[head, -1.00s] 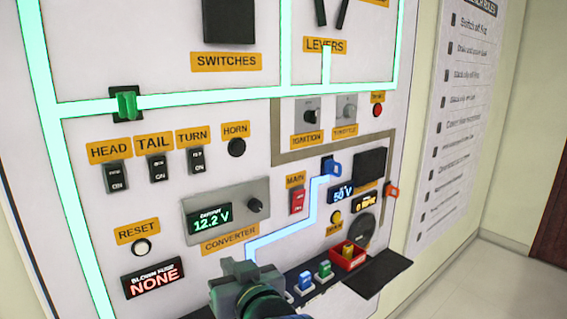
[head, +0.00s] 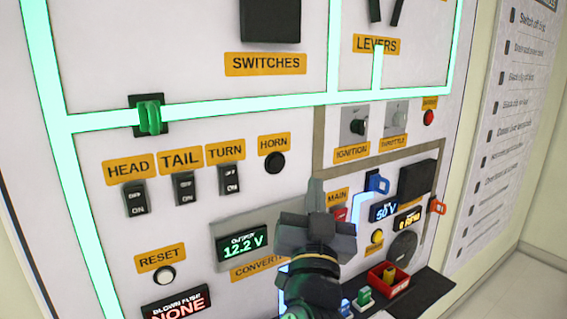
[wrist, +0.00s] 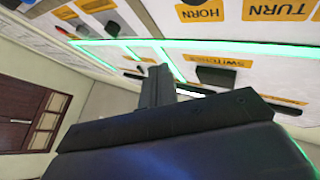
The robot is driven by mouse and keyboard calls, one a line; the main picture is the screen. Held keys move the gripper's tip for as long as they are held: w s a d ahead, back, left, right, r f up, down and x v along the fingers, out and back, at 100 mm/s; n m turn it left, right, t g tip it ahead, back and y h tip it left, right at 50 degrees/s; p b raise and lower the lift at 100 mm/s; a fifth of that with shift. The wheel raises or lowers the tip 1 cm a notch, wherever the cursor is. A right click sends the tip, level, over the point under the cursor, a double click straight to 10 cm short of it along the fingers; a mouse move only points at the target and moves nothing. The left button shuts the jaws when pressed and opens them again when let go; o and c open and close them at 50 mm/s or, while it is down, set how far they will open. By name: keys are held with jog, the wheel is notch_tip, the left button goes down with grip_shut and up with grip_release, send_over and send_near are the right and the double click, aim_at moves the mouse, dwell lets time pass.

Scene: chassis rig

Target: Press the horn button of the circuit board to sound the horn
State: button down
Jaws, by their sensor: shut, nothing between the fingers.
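The horn button (head: 274,162) is a round black button under the orange HORN label (head: 274,143), near the middle of the white circuit board (head: 100,235) in the head view. My gripper (head: 315,190) is shut and empty, with its tip to the lower right of the button and apart from it in the picture. My gripper hides part of the converter's right side. In the wrist view, my gripper (wrist: 158,80) points up toward the board. The HORN label (wrist: 201,14) shows there at the top, with a dark button at the picture's edge.
HEAD, TAIL and TURN switches (head: 184,187) stand left of the button. The ignition knob (head: 356,127) is to its right. A green fuse (head: 149,117) sits on the glowing line above. A red bin (head: 388,282) is on the ledge at lower right.

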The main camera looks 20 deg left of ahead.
aim_at(282, 158)
jog(key=shift+w+a, duration=0.1)
jog(key=shift+w+a+p, duration=0.4)
jog(key=shift+w+a, duration=1)
jog(key=shift+a, duration=0.25)
jog(key=shift+w+a+p, duration=0.4)
jog(key=shift+w+a, duration=0.95)
jog(key=shift+a, duration=0.3)
jog(key=shift+w+a, duration=0.3)
jog(key=shift+w+a+b, duration=0.25)
jog(key=shift+a+b, duration=0.05)
dwell(0.4)
dwell(0.4)
jog(key=shift+s+d+f+b, duration=0.15)
jog(key=shift+s+d+b, duration=0.15)
jog(key=shift+d+b, duration=0.05)
jog(key=shift+s+d, duration=0.2)
jog(key=shift+d, duration=0.05)
